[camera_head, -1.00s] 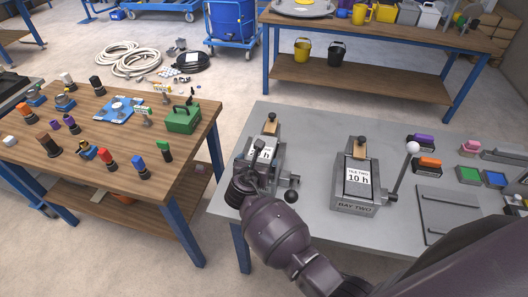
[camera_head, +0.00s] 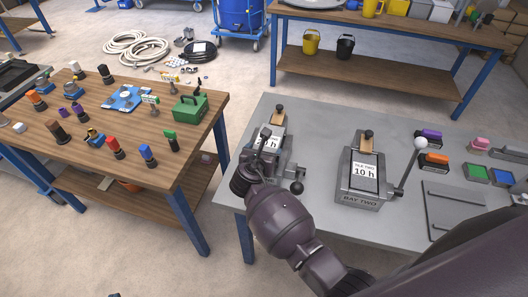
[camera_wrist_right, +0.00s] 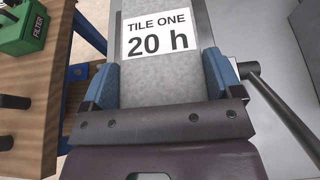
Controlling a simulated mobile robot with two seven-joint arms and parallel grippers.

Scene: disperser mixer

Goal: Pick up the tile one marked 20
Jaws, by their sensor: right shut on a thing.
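Tile one (camera_wrist_right: 158,70) is a grey slab with a white label reading "TILE ONE 20 h". In the head view its label (camera_head: 272,142) is partly covered by my right gripper (camera_head: 264,148). The tile lies in the left grey holder (camera_head: 284,167) on the grey table. In the wrist view, the blue finger pads of my right gripper (camera_wrist_right: 160,88) press on the tile's two sides, so it is shut on the tile. I cannot tell whether the tile is raised off the holder. My left gripper is not in view.
A second holder (camera_head: 358,198), marked BAY TWO, holds tile two (camera_head: 365,172), reading "10 h". Its white-knobbed lever (camera_head: 407,166) stands up at right. A dark-knobbed lever (camera_head: 296,187) sticks out by the left holder. A wooden table (camera_head: 60,130) with several small items stands left, across a gap.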

